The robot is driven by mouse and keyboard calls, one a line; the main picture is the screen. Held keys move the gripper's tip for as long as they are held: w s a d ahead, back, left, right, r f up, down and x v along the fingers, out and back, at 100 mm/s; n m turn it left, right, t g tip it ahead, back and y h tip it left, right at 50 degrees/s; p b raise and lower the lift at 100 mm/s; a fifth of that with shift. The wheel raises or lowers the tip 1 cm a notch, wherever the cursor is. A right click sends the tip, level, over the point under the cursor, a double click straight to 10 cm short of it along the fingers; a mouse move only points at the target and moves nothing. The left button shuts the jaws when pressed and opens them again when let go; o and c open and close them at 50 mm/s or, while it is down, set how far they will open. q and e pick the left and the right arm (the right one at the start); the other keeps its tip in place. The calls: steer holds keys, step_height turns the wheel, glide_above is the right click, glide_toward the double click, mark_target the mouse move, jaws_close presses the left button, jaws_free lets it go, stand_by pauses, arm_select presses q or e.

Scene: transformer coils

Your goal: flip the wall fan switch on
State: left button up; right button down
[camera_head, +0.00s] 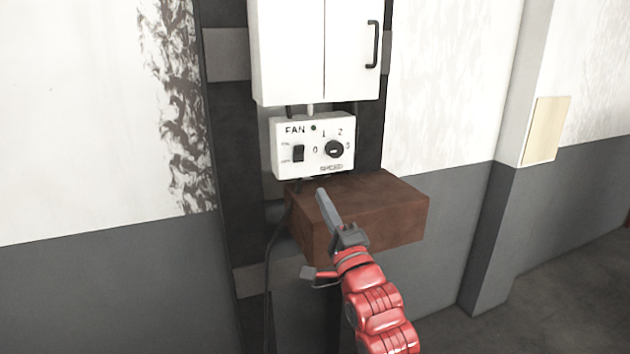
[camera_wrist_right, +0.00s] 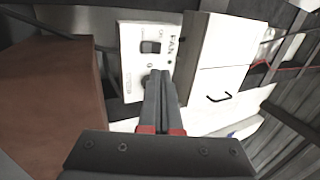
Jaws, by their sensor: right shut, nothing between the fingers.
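The white fan control box (camera_head: 311,163) is on the wall, marked FAN, with a round speed knob (camera_head: 334,149) on its right. The black rocker switch (camera_head: 298,153) is on the box's left, between small ON and OFF marks. The switch also shows in the right wrist view (camera_wrist_right: 151,47). My right gripper (camera_head: 322,194) is shut and empty, below and in front of the box, with its tips apart from the switch in the head view. In the right wrist view its fingers (camera_wrist_right: 160,78) cover part of the box near the knob. My left gripper is not in view.
A brown block-like shelf (camera_head: 395,215) juts from the wall just below the box, close to my right gripper. A white cabinet (camera_head: 290,50) with a black handle hangs above. A black cable (camera_head: 268,265) runs down on the left.

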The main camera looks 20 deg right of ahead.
steer(key=p, duration=0.5)
glide_toward(301, 149)
steer(key=r+x, duration=0.1)
steer(key=x, duration=0.4)
steer(key=shift+w+a+p, duration=0.35)
steer(key=shift+w+p, duration=0.25)
steer(key=shift+w, duration=0.25)
steer(key=shift+w+d+f+b, duration=0.1)
steer(key=shift+d+f+b, duration=0.15)
steer(key=shift+b, duration=0.8)
steer(key=shift+w+r, duration=0.1)
steer(key=shift+r, duration=0.15)
steer(key=shift+s+f, duration=0.3)
steer(key=shift+f, duration=0.05)
steer(key=b+v, duration=0.1)
steer(key=v, duration=1.5)
steer(key=shift+s+r+m+b, duration=0.3)
steer(key=shift+s, duration=0.15)
